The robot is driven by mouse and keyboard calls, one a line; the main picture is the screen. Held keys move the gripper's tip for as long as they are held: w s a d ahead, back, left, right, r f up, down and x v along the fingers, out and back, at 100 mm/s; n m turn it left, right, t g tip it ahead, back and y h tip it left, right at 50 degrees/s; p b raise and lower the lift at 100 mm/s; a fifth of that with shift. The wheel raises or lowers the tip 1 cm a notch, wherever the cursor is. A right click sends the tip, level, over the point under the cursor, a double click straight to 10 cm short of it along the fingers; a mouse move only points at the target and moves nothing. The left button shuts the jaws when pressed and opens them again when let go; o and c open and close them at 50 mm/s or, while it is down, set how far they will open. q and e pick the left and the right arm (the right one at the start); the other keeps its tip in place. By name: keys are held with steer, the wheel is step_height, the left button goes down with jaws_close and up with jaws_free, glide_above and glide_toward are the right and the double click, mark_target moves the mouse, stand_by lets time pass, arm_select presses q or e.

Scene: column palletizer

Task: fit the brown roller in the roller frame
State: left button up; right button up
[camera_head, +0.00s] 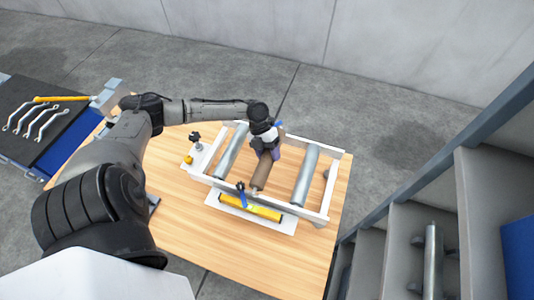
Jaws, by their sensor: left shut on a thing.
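The brown roller (261,174) is in the middle of the white roller frame (328,200), between two grey rollers (232,151) (304,177). My left gripper (268,152) is over the frame and shut on the brown roller near its far end. The near end of the roller lies close to the frame's near rail. The gripper hides the far end, and I cannot tell whether the roller ends sit in the frame. My right gripper is not in view.
The frame stands on a wooden table (180,225). A yellow bar (252,207) and a blue item (241,190) are at its near side. A fixture with a dark knob (195,138) stands left. Wrenches (36,118) lie on a dark mat far left. Grey shelving (400,230) is at right.

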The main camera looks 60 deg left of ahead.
arm_select(q)
steer(key=shift+s+f, duration=0.25)
steer(key=shift+f, duration=0.25)
steer(key=shift+s+f, duration=0.2)
steer(key=shift+f, duration=0.3)
steer(key=o, duration=1.4)
steer(key=shift+c, duration=0.2)
steer(key=shift+w+a+r, duration=0.15)
steer(key=shift+a+r, duration=0.1)
steer(key=shift+r, duration=0.1)
steer(key=d+b+v, duration=0.1)
steer(key=v, duration=1.3)
steer(key=shift+w+a+r, duration=0.2)
steer(key=shift+w+r, duration=0.15)
steer(key=shift+r, duration=0.25)
